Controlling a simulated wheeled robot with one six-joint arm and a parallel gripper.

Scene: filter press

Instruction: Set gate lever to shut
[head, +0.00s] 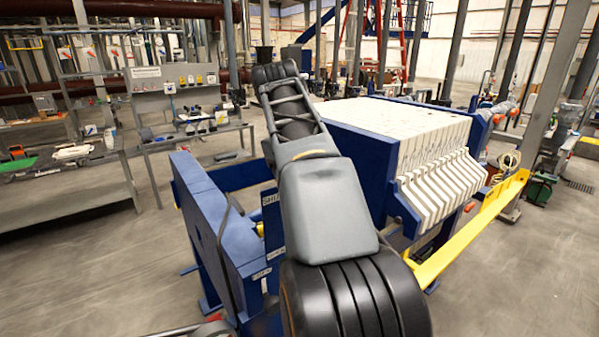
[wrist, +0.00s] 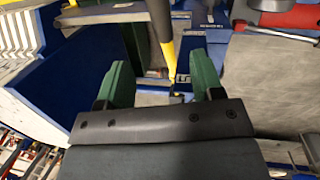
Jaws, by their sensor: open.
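In the wrist view a lever with a black grip and a yellow shaft (wrist: 168,54) runs down from the top edge, slightly tilted. It is likely the gate lever. My gripper (wrist: 160,70) has its two green fingers spread wide, with the shaft showing in the gap between them. Neither finger visibly touches the shaft; I cannot tell how far beyond the fingertips it lies. A partly hidden label (wrist: 183,78) is beside the shaft's lower end.
The blue press frame (head: 215,215) and white filter plates (head: 440,180) flank my arm. A yellow rail (head: 475,230) runs along the right. A red-handled tool (wrist: 290,18) is at the wrist view's upper right. Grey benches (head: 65,195) stand left, with open floor before them.

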